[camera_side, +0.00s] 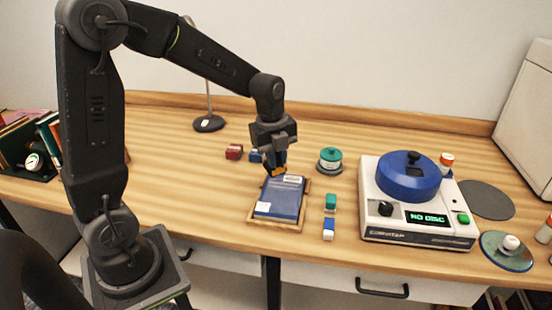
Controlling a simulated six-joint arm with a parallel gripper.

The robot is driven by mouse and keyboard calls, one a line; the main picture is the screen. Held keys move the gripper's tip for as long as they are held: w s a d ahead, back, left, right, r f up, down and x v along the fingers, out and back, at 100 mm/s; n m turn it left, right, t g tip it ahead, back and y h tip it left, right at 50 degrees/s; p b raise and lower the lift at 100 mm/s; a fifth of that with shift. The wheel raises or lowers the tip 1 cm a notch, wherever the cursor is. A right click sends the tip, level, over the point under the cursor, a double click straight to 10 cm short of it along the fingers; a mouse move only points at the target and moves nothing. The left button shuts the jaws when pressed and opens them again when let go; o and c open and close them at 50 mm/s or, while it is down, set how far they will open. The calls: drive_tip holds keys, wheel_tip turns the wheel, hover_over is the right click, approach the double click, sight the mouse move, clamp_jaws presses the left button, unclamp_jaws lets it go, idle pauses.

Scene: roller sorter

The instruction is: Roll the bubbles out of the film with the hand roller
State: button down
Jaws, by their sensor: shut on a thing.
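A blue, book-like panel (280,205) with white label patches lies in a shallow wooden tray (297,222) near the middle of the table. My gripper (276,162) points down over the panel's far left edge. It is shut on a small orange-and-dark tool, which I take to be the hand roller (274,172). The roller is at or just above the panel; I cannot tell whether it touches. The gripper hides most of the roller. The film and any bubbles are too small to make out.
A white machine (415,235) with a blue lid and a "NO DISC" display stands right of the tray. Green and blue-white blocks (329,227), a teal-topped spool (330,160) and red (234,152) and blue (255,156) blocks lie nearby. A lamp base (208,124) stands behind. The table left of the tray is clear.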

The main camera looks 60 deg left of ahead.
drive_tip(key=shift+s+d+f, duration=0.35)
drive_tip(key=shift+s+f, duration=0.25)
drive_tip(key=shift+f, duration=0.7)
drive_tip(key=shift+s+d+f, duration=0.3)
drive_tip(key=shift+s+f, duration=0.25)
drive_tip(key=shift+f, duration=0.8)
drive_tip(key=shift+s+d+f, duration=0.35)
drive_tip(key=shift+s+f, duration=0.25)
drive_tip(key=shift+f, duration=0.7)
drive_tip(key=shift+w+d+f, duration=0.2)
drive_tip(key=shift+w+d, duration=1.15)
drive_tip(key=shift+w, duration=0.05)
drive_tip(key=shift+s+a, duration=1.35)
drive_tip(key=shift+a, duration=0.05)
wheel_tip(320, 180, up, 8)
drive_tip(key=shift+r, duration=0.15)
